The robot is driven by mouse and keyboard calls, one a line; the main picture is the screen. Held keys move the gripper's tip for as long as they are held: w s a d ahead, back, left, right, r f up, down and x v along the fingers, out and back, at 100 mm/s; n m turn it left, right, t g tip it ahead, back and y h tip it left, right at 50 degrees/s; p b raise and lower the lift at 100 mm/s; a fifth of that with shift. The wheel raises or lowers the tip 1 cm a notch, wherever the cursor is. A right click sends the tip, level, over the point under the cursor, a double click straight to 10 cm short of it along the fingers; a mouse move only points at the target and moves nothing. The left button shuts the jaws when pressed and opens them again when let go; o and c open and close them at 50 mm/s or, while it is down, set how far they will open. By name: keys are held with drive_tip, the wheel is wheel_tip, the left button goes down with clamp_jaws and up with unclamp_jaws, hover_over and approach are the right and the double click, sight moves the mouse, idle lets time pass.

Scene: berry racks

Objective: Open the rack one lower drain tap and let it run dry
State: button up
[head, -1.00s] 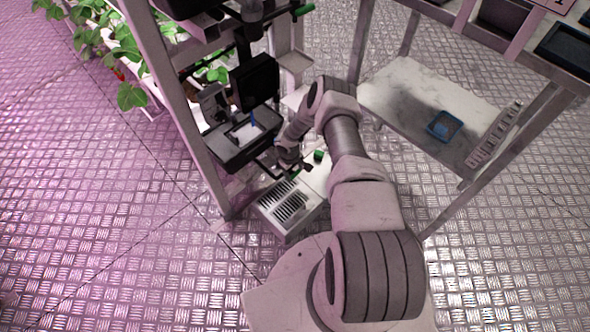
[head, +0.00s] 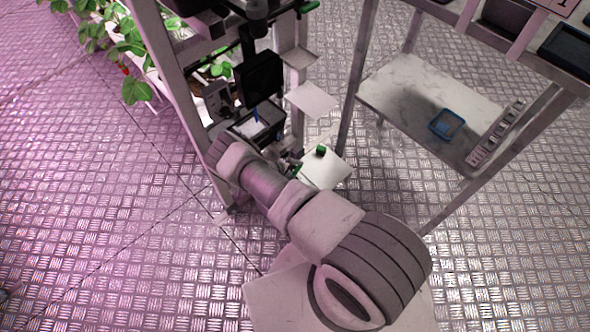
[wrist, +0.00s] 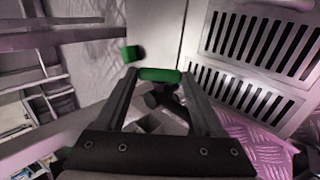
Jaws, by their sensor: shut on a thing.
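In the wrist view, my gripper (wrist: 159,77) is shut on a green bar handle (wrist: 160,75) lying crosswise between its fingertips. The handle sits on a dark tap body (wrist: 161,97) just beyond the fingers. Its green end shows in the head view (head: 297,169) beside the foot of the rack (head: 180,100). My forearm hides most of the gripper there. I cannot see any water running.
A pale slotted grate box (wrist: 255,60) is close on the right in the wrist view. A dark tray unit (head: 258,122) hangs on the rack above the tap. A table (head: 400,90) with a blue tray (head: 446,124) stands to the right.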

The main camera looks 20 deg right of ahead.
drive_tip(key=shift+s+a+f+t+h+b, duration=0.15)
drive_tip(key=shift+f+t+h+b, duration=0.35)
drive_tip(key=shift+h+b, duration=0.5)
drive_tip(key=shift+t+h, duration=0.4)
drive_tip(key=shift+h, duration=0.7)
drive_tip(key=shift+b, duration=0.3)
drive_tip(key=o, duration=1.4)
drive_tip(key=shift+s+a+r, duration=0.15)
drive_tip(key=shift+a+r, duration=0.05)
drive_tip(key=shift+a, duration=0.3)
drive_tip(key=p+v, duration=0.1)
drive_tip(key=v, duration=0.4)
drive_tip(key=p+v, duration=0.2)
drive_tip(key=v, duration=0.4)
drive_tip(key=p+v, duration=0.1)
drive_tip(key=v, duration=0.4)
drive_tip(key=shift+s+a+f, duration=0.2)
drive_tip(key=shift+a+f, duration=0.05)
drive_tip(key=shift+a, duration=0.05)
